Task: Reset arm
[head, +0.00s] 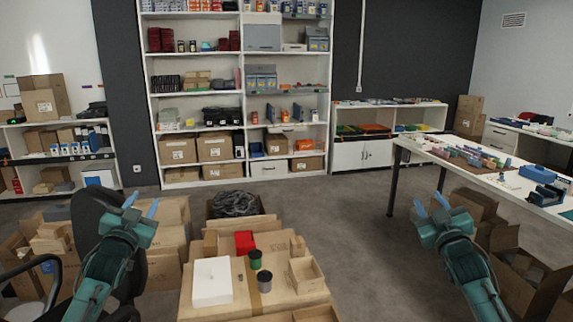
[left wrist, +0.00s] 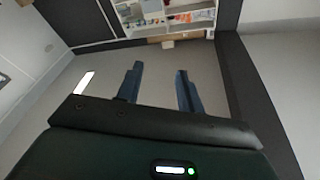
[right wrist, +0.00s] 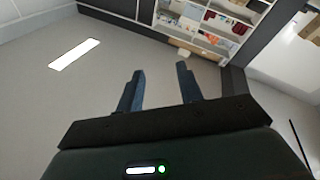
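My left gripper (head: 141,207) is raised at the left of the head view, above and in front of a dark chair and cartons. Its two blue fingers (left wrist: 158,85) stand apart with nothing between them in the left wrist view. My right gripper (head: 431,206) is raised at the right of the head view, in front of the grey floor near the long table. Its fingers (right wrist: 160,85) also stand apart and empty in the right wrist view. Both arms are held up in similar poses, clear of the carton tops.
Between my arms, a carton (head: 262,300) bears a white box (head: 212,282), a red box (head: 244,242), a green can (head: 255,259), a dark can (head: 264,281) and an open tray (head: 306,275). A white table (head: 480,175) and open cartons (head: 525,275) are at right; a black chair (head: 90,215) is at left.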

